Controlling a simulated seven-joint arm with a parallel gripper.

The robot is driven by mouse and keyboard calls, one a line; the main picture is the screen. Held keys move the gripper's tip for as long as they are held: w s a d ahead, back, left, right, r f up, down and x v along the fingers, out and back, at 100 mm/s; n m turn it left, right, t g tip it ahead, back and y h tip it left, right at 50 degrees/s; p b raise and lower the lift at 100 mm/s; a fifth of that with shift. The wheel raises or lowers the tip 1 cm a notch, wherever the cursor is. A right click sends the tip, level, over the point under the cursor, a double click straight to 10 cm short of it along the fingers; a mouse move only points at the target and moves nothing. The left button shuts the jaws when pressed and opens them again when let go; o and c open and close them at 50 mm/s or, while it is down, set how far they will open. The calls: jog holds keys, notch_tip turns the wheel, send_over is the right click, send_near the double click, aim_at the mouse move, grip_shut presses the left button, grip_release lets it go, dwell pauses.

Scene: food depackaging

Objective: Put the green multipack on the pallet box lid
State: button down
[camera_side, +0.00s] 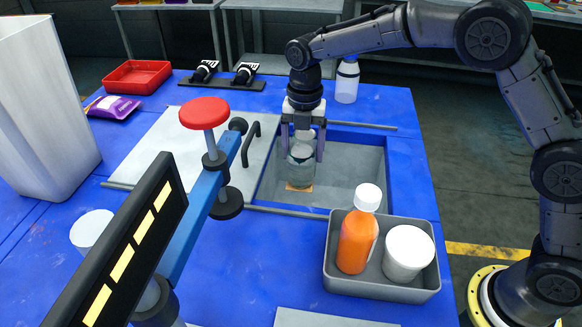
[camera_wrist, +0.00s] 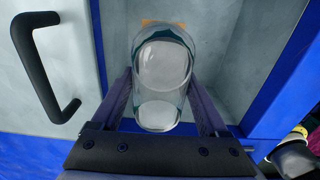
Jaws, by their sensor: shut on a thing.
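My gripper (camera_side: 303,150) points down over the open recess in the blue table, its fingers shut on the sides of a clear, teal-tinted wrapped pack (camera_side: 301,172). This is likely the green multipack, though little green shows. In the wrist view the pack (camera_wrist: 163,65) stands between my fingers (camera_wrist: 163,95), with round pale grey ends or contents visible. I cannot tell whether its bottom touches the recess floor. The pallet box lid (camera_side: 150,150) seems to be the flat grey panel with a black handle, left of the recess; it shows in the wrist view too (camera_wrist: 65,45).
A small orange-tan patch (camera_side: 299,188) lies below the pack. A grey tray (camera_side: 385,290) holds an orange bottle (camera_side: 357,240) and a white tub (camera_side: 408,252). A blue-barred stand with a red knob (camera_side: 204,112) rises before the lid. A white bottle (camera_side: 347,80) stands behind.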

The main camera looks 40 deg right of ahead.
jog(key=shift+r, duration=0.5)
jog(key=shift+s+d, duration=0.1)
jog(key=shift+s, duration=0.3)
jog(key=s+d+r+m, duration=0.2)
jog(key=s+d+r, duration=0.3)
jog(key=d+r, duration=0.5)
jog(key=s+d+r+m, duration=0.2)
jog(key=s+d+r, duration=0.35)
jog(key=d, duration=0.75)
jog(key=shift+m, duration=0.3)
jog(key=shift+w+d+f, duration=0.8)
jog(key=shift+w+f, duration=1.25)
jog(key=shift+w, duration=0.2)
jog(key=shift+w+d+f, duration=0.8)
jog(key=shift+w+f, duration=1.2)
jog(key=shift+w, duration=0.2)
jog(key=shift+w+d+f, duration=0.8)
jog(key=shift+w+f, duration=1.25)
jog(key=shift+w, duration=0.2)
